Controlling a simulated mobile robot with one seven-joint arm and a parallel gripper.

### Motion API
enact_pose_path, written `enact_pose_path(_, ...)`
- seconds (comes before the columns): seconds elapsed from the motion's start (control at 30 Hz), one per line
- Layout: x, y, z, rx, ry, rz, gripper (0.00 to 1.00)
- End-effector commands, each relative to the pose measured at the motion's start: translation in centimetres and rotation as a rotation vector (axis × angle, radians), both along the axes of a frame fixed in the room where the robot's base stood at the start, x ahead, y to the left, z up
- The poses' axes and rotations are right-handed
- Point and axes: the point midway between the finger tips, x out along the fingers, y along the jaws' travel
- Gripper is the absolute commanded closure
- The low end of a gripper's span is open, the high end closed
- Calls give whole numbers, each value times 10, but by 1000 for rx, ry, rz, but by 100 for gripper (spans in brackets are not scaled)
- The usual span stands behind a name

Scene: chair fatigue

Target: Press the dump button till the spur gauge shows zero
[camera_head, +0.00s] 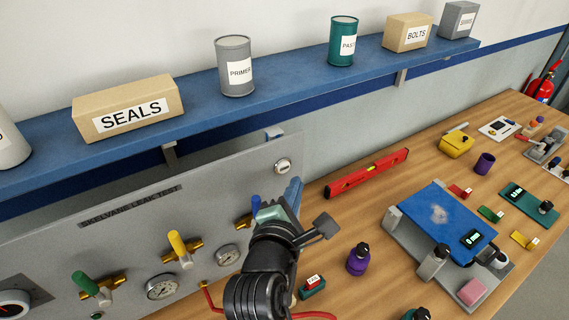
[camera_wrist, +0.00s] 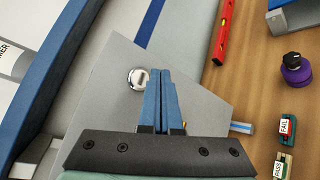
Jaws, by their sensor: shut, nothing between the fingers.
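The grey test panel (camera_head: 140,225), headed "SKELVARG LEAK TEST", stands on the bench at the left. My gripper (camera_head: 294,186) is shut and empty, with its blue fingers in front of the panel's right end. A small round chrome-rimmed fitting (camera_head: 283,166) is on the panel there.
Green (camera_head: 86,284), yellow (camera_head: 178,246) and blue (camera_head: 256,206) valve levers stick out from the panel. A blue shelf (camera_head: 280,90) with boxes and cans runs above.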

Motion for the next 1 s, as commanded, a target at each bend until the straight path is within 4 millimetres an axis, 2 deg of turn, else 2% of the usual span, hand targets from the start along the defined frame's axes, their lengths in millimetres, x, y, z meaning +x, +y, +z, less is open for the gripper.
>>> enact_pose_path(0.2, -19, -14, 2, 1, 3, -3, 100)
enact_pose_path(0.37, -27, -20, 1, 1, 1, -2, 100)
enact_pose_path(1.0, -27, -20, 1, -1, 0, -2, 100)
